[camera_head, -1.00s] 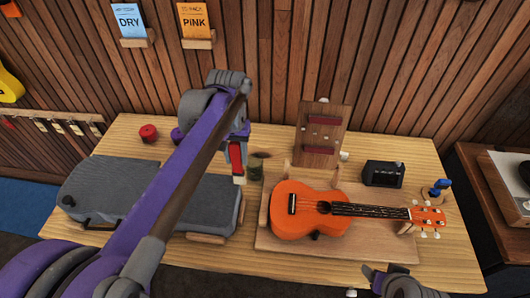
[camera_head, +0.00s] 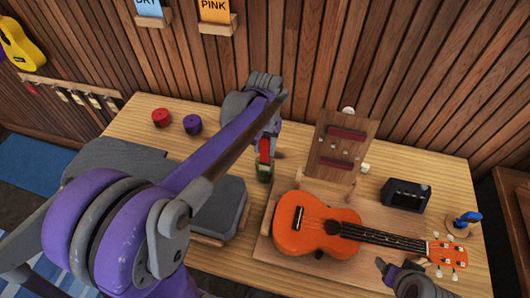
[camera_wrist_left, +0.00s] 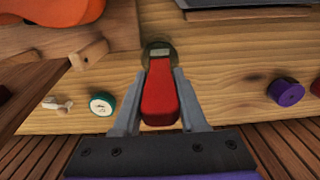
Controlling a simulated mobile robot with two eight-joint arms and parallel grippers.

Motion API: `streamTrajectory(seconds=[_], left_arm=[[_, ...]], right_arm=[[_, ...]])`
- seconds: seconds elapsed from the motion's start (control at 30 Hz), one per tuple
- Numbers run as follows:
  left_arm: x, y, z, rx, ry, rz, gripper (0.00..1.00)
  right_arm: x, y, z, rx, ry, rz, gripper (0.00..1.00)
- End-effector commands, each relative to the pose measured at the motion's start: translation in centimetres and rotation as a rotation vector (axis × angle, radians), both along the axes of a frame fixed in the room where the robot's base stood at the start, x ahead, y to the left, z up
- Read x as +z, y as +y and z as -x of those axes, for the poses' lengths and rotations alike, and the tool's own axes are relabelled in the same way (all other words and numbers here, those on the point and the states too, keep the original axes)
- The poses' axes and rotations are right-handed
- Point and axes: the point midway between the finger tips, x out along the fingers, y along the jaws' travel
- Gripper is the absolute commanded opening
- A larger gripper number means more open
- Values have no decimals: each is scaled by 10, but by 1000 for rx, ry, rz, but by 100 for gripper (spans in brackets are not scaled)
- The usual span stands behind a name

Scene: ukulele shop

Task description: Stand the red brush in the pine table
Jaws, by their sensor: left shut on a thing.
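The red brush (camera_wrist_left: 160,95) is between the fingers of my left gripper (camera_wrist_left: 160,125), which is shut on its handle. In the wrist view, the brush's pale end lies within the outline of a small round dark-green jar (camera_wrist_left: 150,46) on the pine table (camera_wrist_left: 220,75). In the head view, the left gripper (camera_head: 265,142) points down and the brush (camera_head: 264,150) looks about upright above or in the jar (camera_head: 264,174). I cannot tell how deep its lower end is. My right gripper (camera_head: 397,272) is at the lower right, apart from the brush; its opening is unclear.
An orange ukulele (camera_head: 320,228) lies on a wooden cradle right of the jar. A wooden stand (camera_head: 334,155) and a black box (camera_head: 405,194) are behind it. A grey case (camera_head: 218,213) lies left. Red (camera_head: 161,117) and purple (camera_head: 193,124) round pieces sit at the back left.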

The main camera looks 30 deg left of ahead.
Motion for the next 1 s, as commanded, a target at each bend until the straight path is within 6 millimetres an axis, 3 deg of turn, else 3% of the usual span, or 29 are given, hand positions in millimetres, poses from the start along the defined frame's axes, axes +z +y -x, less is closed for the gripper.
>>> streamTrajectory(seconds=[0.17,0.57,0.6,0.7,0.77,1.0], left_arm=[[-22,0,0,0,0,0,0],[-28,0,1,0,1,0,0],[-27,0,0,0,1,0,47],[-27,0,0,0,0,0,65],[-27,0,0,0,0,0,71],[-26,0,0,0,0,0,71]], right_arm=[[-2,0,1,0,2,0,68],[-6,0,2,0,4,0,68],[-5,0,2,0,4,0,68],[-5,0,2,0,3,0,68],[-5,0,2,0,3,0,68],[-4,0,2,0,3,0,68]])
